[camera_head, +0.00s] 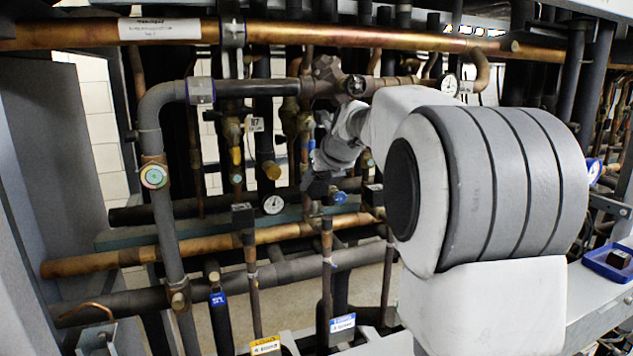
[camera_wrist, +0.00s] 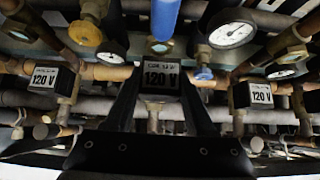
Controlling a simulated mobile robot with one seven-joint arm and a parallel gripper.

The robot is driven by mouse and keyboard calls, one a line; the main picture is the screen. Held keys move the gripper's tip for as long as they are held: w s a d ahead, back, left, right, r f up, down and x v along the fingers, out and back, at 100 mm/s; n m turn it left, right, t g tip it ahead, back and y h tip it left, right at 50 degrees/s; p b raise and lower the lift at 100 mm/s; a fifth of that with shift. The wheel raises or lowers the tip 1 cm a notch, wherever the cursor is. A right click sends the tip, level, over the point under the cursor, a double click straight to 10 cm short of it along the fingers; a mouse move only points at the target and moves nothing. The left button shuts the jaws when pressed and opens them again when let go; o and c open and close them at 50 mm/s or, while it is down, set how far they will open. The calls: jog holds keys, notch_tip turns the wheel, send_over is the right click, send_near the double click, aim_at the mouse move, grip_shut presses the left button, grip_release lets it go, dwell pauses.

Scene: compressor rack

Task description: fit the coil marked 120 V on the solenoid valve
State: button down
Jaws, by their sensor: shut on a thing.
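A black coil marked 120 V (camera_wrist: 161,80) is between the two dark fingers of my gripper (camera_wrist: 160,92) in the wrist view, and the fingers are shut on it. A brass valve stem (camera_wrist: 153,119) shows just below the coil; I cannot tell whether the coil is seated on it. In the head view my gripper (camera_head: 318,187) is among the pipes, above the middle vertical valve line (camera_head: 327,240), and the held coil is hard to make out. Similar 120 V coils sit on neighbouring valves, left (camera_wrist: 45,77) and right (camera_wrist: 260,94).
Gauges (camera_wrist: 232,34), a blue knob (camera_wrist: 204,73) and a yellow knob (camera_wrist: 85,33) crowd my gripper. Horizontal copper pipes (camera_head: 200,246) cross the rack. A blue tray (camera_head: 597,262) holding a dark block (camera_head: 619,258) is on the right-hand ledge.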

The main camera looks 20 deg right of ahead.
aim_at(318, 195)
jog(key=shift+f, duration=0.15)
jog(key=shift+w+a+f+b, duration=0.1)
jog(key=shift+f+b, duration=0.05)
jog(key=shift+f, duration=0.2)
jog(key=shift+w+a+f+b, duration=0.1)
jog(key=shift+f+b, duration=0.05)
jog(key=shift+f, duration=0.2)
jog(key=shift+p, duration=0.3)
jog(key=shift+f, duration=0.1)
dwell(0.7)
jog(key=shift+f+b, duration=0.55)
jog(key=shift+f, duration=0.25)
jog(key=shift+f, duration=0.2)
jog(key=shift+f, duration=0.25)
jog(key=shift+r, duration=0.1)
dwell(0.5)
